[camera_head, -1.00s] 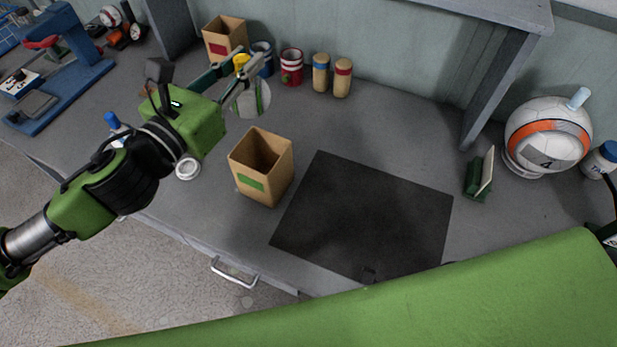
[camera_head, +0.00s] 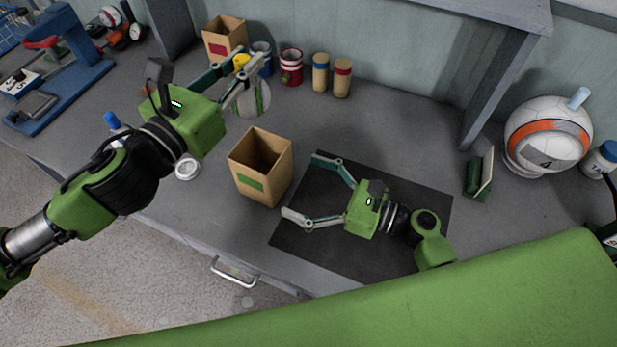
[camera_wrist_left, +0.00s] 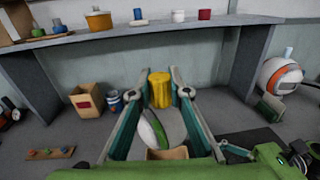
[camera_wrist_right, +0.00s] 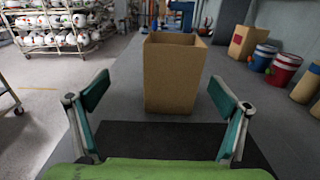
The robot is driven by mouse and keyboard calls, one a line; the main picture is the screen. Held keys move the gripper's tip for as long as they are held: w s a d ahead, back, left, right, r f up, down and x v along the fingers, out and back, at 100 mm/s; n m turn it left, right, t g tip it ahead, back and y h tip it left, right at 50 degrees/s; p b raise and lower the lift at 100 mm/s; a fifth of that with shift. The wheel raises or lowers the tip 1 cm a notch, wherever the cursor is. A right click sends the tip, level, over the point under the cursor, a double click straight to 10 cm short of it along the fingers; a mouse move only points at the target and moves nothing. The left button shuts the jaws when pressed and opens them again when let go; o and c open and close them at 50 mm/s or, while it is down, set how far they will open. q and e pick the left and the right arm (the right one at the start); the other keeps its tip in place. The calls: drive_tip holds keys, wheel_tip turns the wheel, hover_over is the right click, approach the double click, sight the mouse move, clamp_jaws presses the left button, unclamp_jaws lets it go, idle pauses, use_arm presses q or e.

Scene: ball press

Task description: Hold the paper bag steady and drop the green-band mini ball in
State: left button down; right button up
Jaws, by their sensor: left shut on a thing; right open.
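The paper bag with a green label (camera_head: 250,183) stands upright and open on the bench; it also fills the middle of the right wrist view (camera_wrist_right: 172,80). My left gripper (camera_head: 250,64) is shut, above and behind the bag. The green-band mini ball (camera_head: 253,101), white with a green stripe, is at its fingers; it also shows in the left wrist view (camera_wrist_left: 150,132). A yellow cylinder (camera_wrist_left: 160,88) sits between the fingertips and seems joined to the ball. My right gripper (camera_head: 303,187) is open, facing the bag's right side, apart from it.
A black mat (camera_head: 318,237) lies right of the bag. Another paper bag with a red label (camera_head: 223,40), a red can (camera_head: 291,67) and two capped cylinders stand along the wall. A volleyball (camera_head: 547,136) is far right.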

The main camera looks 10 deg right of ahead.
drive_tip(key=w+d, duration=0.1)
drive_tip(key=w, duration=0.1)
approach(243, 152)
drive_tip(key=shift+t, duration=0.4)
drive_tip(key=x, duration=0.5)
drive_tip(key=shift+s+a+f, duration=0.1)
drive_tip(key=shift+a+f, duration=0.05)
drive_tip(key=c, duration=1.1)
